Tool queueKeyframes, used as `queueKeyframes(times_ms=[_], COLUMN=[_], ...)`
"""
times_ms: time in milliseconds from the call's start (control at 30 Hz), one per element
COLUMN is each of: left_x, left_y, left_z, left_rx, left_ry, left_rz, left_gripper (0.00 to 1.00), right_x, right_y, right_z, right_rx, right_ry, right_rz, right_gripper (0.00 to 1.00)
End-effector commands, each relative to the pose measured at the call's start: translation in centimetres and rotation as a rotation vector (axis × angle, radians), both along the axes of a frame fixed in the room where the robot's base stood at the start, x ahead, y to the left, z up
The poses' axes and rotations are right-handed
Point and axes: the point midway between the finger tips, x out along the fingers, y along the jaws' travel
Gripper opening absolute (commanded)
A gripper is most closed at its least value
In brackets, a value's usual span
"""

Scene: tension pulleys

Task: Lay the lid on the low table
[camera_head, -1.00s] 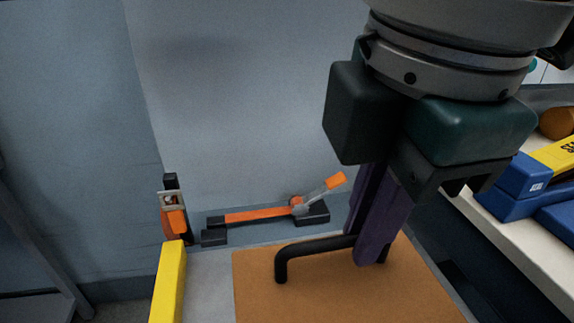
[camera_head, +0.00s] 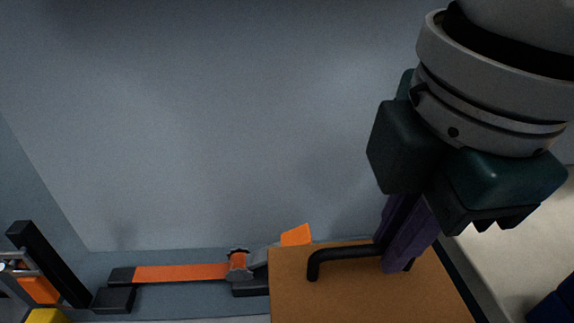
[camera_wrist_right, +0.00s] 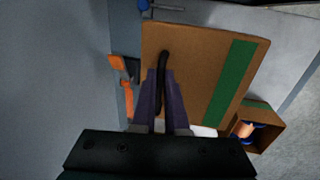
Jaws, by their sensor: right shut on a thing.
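The lid is a flat brown board (camera_head: 350,296) with a black bar handle (camera_head: 345,257). My right gripper (camera_head: 398,258) comes down from the upper right and is shut on the handle. In the right wrist view the lid (camera_wrist_right: 196,60) has a green stripe, and my right gripper's purple fingers (camera_wrist_right: 161,90) straddle the black handle (camera_wrist_right: 164,66). An open brown box (camera_wrist_right: 262,128) shows beyond the lid's lower right edge, with an orange and blue thing inside. I cannot pick out the low table with certainty. My left gripper is not in view.
An orange strap with a ratchet (camera_head: 190,272) lies along the grey wall, partly behind the lid. A black post (camera_head: 48,262) stands at the far left, with a yellow piece (camera_head: 46,316) below it. A pale surface (camera_head: 510,240) lies at the right, with a blue thing (camera_head: 555,305) on it.

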Motion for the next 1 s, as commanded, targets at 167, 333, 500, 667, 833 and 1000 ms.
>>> queueKeyframes(times_ms=[167, 333, 500, 667, 833, 1000], left_x=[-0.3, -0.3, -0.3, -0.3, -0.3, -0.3], left_y=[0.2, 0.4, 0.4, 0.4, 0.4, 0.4], left_z=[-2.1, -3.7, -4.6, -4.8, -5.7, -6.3], left_rx=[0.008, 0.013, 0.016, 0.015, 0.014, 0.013], left_ry=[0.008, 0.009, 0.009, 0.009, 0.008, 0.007], left_rz=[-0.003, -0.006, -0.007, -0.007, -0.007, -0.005], left_gripper=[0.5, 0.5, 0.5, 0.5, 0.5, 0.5], right_x=[-0.2, -0.1, -0.1, 0.0, 0.0, 0.0], right_y=[-0.1, -0.1, -0.1, -0.1, -0.1, -0.1], right_z=[-5.6, -10.6, -13.7, -14.7, -17.0, -18.8], right_rx=[-0.004, -0.004, -0.002, -0.001, -0.003, -0.001], right_ry=[0.006, 0.005, 0.001, 0.0, 0.001, 0.0], right_rz=[-0.001, -0.001, 0.002, 0.002, 0.0, 0.002], right_gripper=[0.0, 0.0, 0.0, 0.0, 0.0, 0.0])
